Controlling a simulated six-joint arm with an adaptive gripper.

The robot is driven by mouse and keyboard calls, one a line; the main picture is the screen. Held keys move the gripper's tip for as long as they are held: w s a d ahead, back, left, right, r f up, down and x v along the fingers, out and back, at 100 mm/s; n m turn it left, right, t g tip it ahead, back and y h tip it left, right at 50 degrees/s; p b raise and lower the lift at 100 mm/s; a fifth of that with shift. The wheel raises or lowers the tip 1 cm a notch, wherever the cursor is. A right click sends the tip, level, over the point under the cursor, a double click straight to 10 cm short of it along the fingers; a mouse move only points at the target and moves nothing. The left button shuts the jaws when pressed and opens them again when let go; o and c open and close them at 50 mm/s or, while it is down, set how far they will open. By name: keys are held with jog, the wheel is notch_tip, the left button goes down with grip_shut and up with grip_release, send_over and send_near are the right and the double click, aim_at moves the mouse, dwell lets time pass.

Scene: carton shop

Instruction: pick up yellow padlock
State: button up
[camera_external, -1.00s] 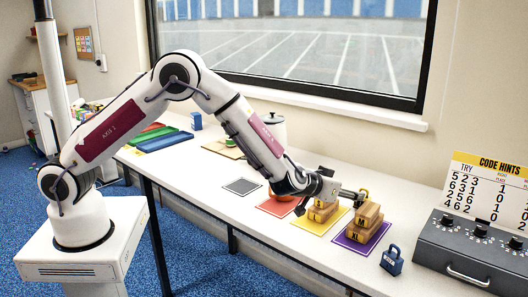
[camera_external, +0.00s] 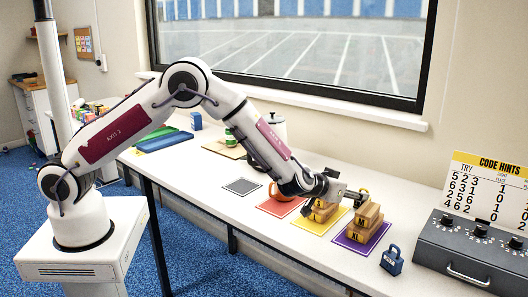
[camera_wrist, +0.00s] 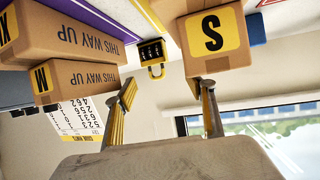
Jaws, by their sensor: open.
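The yellow padlock (camera_wrist: 152,56) shows in the wrist view, with a dark dialled face and a yellow shackle. It is in the gap between the cartons, and beyond my fingertips. In the external view a small yellow part of it (camera_external: 363,192) shows behind the cartons on the purple mat. My gripper (camera_wrist: 166,92) is open and empty, its two fingers apart with the padlock seen between them. In the external view my gripper (camera_external: 350,197) is over the bench beside the stacked cartons.
Cartons (camera_external: 368,215) stand stacked on the purple mat (camera_external: 348,243), others on the yellow mat (camera_external: 304,223). The carton marked S (camera_wrist: 214,38) is close to one finger. A blue padlock (camera_external: 392,261) and a dark dial box (camera_external: 465,254) are at the right.

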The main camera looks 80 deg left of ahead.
aim_at(359, 202)
jog(key=shift+d+x, duration=0.2)
jog(key=shift+x, duration=2.5)
jog(key=shift+w+d+r, duration=0.1)
jog(key=shift+w+r, duration=0.05)
jog(key=c, duration=1.4)
